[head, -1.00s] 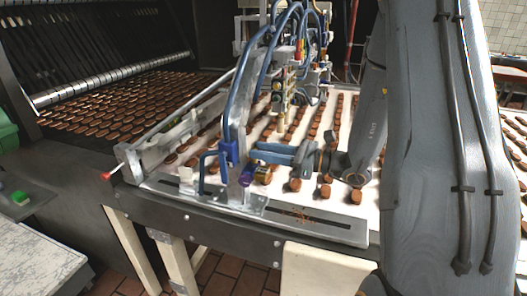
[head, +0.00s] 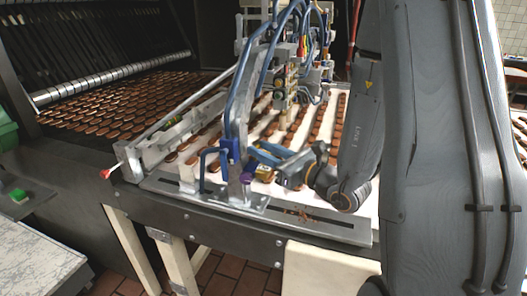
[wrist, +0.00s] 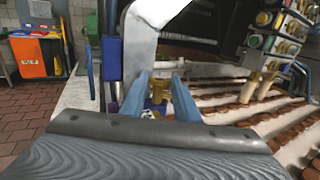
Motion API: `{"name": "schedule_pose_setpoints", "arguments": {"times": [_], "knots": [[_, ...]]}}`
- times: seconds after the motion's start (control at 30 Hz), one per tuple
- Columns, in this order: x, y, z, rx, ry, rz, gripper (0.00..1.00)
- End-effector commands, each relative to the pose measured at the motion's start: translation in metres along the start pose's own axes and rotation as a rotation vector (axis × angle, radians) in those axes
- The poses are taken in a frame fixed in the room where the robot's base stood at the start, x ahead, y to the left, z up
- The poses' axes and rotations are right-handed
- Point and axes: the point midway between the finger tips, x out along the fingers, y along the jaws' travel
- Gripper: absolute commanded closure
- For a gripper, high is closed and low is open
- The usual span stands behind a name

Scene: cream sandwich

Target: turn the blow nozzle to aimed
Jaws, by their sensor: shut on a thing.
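The blow nozzle, a small brass piece (wrist: 159,91), sits between my two blue fingertips in the wrist view. In the head view its yellow-brass body (head: 262,172) shows beside the metal bracket, with a purple part (head: 247,176) at its left. My gripper (wrist: 160,88) is shut on the nozzle; in the head view my gripper (head: 257,152) comes in from the right with its blue fingers at the bracket. The fingers hide part of the nozzle, and I cannot read its exact angle.
A grey upright bracket (head: 234,130) with a blue clamp stands close left of the fingers. Colored valves and hoses (head: 289,75) hang over the white belt behind. Rows of brown biscuits (head: 110,100) fill the belts. A red-tipped lever (head: 106,173) sticks out at the left.

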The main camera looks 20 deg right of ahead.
Motion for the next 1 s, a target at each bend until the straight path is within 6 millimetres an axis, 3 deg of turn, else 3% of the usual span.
{"name": "schedule_pose_setpoints", "arguments": {"times": [0.13, 0.17, 0.27, 1.0], "knots": [[0.0006, -0.0009, 0.0016, -0.002, -0.004, 0.000, 0.94], [0.0006, -0.0009, 0.0016, -0.002, -0.004, 0.000, 0.70], [0.0005, -0.0007, 0.0014, -0.002, -0.003, 0.001, 0.53], [0.0005, 0.0003, -0.0001, 0.001, 0.001, 0.017, 0.53]]}}
